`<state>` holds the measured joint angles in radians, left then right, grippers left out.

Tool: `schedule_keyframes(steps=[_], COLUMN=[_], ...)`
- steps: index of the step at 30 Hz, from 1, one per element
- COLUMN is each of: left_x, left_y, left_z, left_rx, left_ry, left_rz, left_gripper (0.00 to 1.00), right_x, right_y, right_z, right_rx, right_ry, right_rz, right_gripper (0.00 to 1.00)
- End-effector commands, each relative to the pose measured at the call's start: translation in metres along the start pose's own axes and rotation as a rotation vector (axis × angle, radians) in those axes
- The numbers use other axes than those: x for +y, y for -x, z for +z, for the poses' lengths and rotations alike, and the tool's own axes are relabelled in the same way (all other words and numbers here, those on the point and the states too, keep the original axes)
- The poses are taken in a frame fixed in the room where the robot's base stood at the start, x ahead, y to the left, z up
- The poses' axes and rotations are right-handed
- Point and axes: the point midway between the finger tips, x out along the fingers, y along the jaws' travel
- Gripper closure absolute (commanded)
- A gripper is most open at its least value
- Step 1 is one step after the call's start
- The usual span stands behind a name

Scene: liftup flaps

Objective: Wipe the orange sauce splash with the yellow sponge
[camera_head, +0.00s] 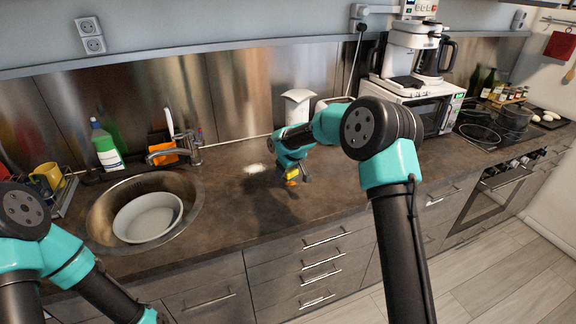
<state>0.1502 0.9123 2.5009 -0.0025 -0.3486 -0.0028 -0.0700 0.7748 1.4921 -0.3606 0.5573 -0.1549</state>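The yellow sponge (291,172) is small in view, at the fingertips of my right gripper (293,174), just above or on the counter. The gripper points down and appears shut on the sponge; the fingers partly hide it. A small orange sauce splash (291,183) shows on the dark counter directly in front of the sponge. I cannot tell whether sponge and splash touch. My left arm is low at the left, and its gripper is below the picture's edge.
A round sink (100,222) with a grey bowl (148,218) lies at the left. A pale patch (255,168) is on the counter left of the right gripper. A white canister (297,107) stands behind, and a microwave (433,110) at the right. The counter's front strip is clear.

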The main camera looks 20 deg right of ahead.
Motion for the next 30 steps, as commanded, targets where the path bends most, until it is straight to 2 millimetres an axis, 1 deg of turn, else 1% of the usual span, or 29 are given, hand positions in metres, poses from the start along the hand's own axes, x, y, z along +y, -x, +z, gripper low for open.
schedule_keyframes(steps=[3, 13, 15, 16, 17, 20, 21, 25, 26, 28, 29, 30], left_x=[0.000, 0.000, 0.000, 0.000, 0.000, 0.000, 0.000, 0.000, 0.000, 0.000, 0.000, 0.000], left_y=[0.000, 0.000, 0.000, 0.000, 0.000, 0.000, 0.000, 0.000, 0.000, 0.000, 0.000, 0.000], left_z=[0.000, 0.000, 0.000, 0.000, 0.000, 0.000, 0.000, 0.000, 0.000, 0.000, 0.000, 0.000], left_rx=[0.000, 0.000, 0.000, 0.000, 0.000, 0.000, 0.000, 0.000, 0.000, 0.000, 0.000, 0.000], left_ry=[0.000, 0.000, 0.000, 0.000, 0.000, 0.000, 0.000, 0.000, 0.000, 0.000, 0.001, 0.000], left_rz=[0.000, 0.000, 0.000, 0.000, 0.000, 0.000, 0.000, 0.000, 0.000, 0.000, 0.000, 0.000], left_gripper=[0.57, 0.57, 0.57, 0.57, 0.57, 0.57, 0.57, 0.57, 0.57, 0.57, 0.57, 0.57], right_x=[-0.002, -0.007, -0.008, -0.004, 0.000, 0.009, 0.013, 0.025, 0.028, 0.034, 0.034, 0.026], right_y=[-0.012, -0.041, -0.051, -0.052, -0.047, -0.049, -0.044, -0.047, -0.042, -0.043, -0.044, -0.045], right_z=[0.003, 0.010, 0.014, 0.015, 0.014, 0.020, 0.019, 0.026, 0.025, 0.029, 0.029, 0.025], right_rx=[-0.003, -0.002, -0.003, -0.002, 0.001, -0.002, 0.001, -0.001, 0.002, -0.001, -0.001, -0.001], right_ry=[0.003, 0.012, 0.014, 0.011, 0.010, 0.009, 0.008, 0.006, 0.006, 0.006, 0.008, 0.013], right_rz=[-0.002, -0.005, -0.006, -0.004, -0.003, -0.003, -0.002, -0.002, -0.001, -0.001, -0.003, -0.004], right_gripper=[0.65, 0.65, 0.65, 0.65, 0.64, 0.64, 0.65, 0.65, 0.65, 0.65, 0.65, 0.65])
